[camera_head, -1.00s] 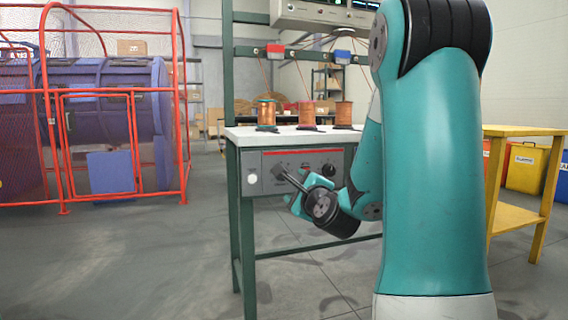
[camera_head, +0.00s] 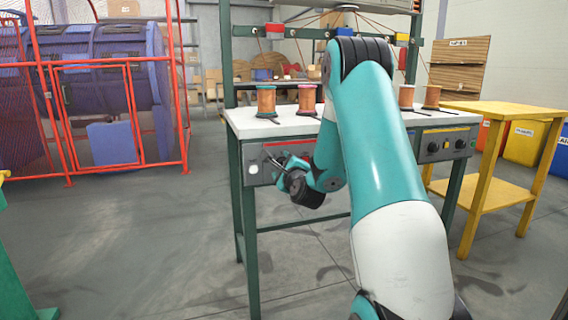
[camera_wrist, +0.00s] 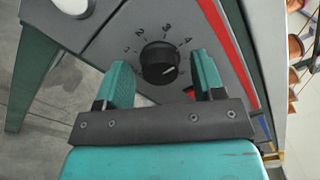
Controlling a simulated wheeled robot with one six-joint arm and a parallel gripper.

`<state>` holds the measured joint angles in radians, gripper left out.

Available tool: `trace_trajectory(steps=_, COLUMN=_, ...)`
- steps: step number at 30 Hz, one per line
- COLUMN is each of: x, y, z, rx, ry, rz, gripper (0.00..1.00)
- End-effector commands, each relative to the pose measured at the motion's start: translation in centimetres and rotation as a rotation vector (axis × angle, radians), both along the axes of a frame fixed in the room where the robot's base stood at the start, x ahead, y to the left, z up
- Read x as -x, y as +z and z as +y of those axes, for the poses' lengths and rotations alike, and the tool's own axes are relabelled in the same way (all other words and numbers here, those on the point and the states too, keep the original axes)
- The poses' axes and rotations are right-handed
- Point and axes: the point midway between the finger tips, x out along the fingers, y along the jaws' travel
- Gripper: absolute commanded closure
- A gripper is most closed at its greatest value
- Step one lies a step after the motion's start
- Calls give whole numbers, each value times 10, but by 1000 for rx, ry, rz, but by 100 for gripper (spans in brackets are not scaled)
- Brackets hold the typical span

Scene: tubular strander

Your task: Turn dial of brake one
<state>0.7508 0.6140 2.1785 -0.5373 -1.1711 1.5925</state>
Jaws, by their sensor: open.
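A black dial (camera_wrist: 159,62) with printed numbers around it sits on a grey panel (camera_wrist: 118,40) with a red stripe. My gripper (camera_wrist: 162,75) is open in the wrist view, with one teal finger on each side of the dial. The fingers look apart from it, though the depth gap is hard to judge. In the head view my gripper (camera_head: 279,166) is at the front of the left panel (camera_head: 252,155), under the white bench top; this panel's dial is hidden there by my arm.
The bench (camera_head: 242,122) carries several copper spools (camera_head: 266,100). A second panel with a yellow stripe (camera_head: 444,144) is at its right. A yellow table (camera_head: 495,108) stands at right, a red cage (camera_head: 100,98) at left. The floor in front is clear.

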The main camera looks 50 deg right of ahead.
Motion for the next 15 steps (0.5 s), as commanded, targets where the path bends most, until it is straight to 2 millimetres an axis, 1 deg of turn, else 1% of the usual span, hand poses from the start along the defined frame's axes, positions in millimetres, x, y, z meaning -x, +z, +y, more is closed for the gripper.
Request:
trace_trajectory(steps=5, x=0, y=-1, z=0, rx=0, ry=0, rz=1, gripper=38)
trace_trajectory(steps=6, x=0, y=-1, z=0, rx=0, ry=0, rz=1, gripper=40)
trace_trajectory(steps=8, x=0, y=0, z=0, rx=0, ry=0, rz=1, gripper=54)
trace_trajectory(steps=9, x=0, y=0, z=0, rx=0, ry=0, rz=1, gripper=63)
trace_trajectory(steps=11, x=0, y=0, z=0, rx=0, ry=0, rz=1, gripper=77)
trace_trajectory(steps=12, x=0, y=0, z=0, rx=0, ry=0, rz=1, gripper=86)
trace_trajectory(steps=15, x=0, y=-1, z=0, rx=0, ry=0, rz=1, gripper=87)
